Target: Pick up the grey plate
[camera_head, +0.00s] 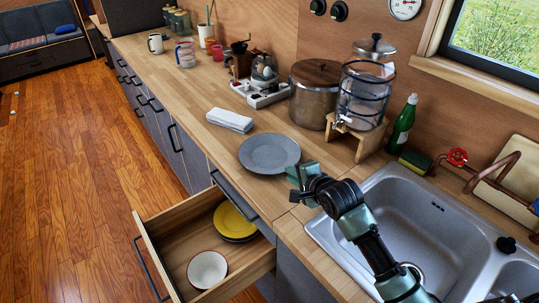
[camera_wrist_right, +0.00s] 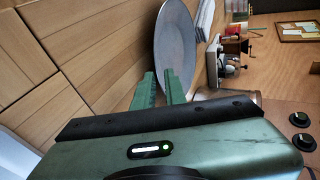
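The grey plate (camera_head: 269,152) lies flat on the wooden counter, close to its front edge. It also shows in the right wrist view (camera_wrist_right: 176,42), just past the fingertips. My right gripper (camera_head: 293,174) is low over the counter at the plate's near right rim. In the right wrist view its two green fingers (camera_wrist_right: 161,76) are spread, with a gap between them, and the plate's rim lies near that gap. I cannot tell whether a finger touches the rim. My left gripper is in neither view.
An open drawer (camera_head: 166,237) below the counter holds a yellow plate (camera_head: 233,221) and a white bowl (camera_head: 207,269). A folded white cloth (camera_head: 229,120) lies left of the grey plate. A drink dispenser (camera_head: 364,90) stands behind it. The sink (camera_head: 430,220) is at right.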

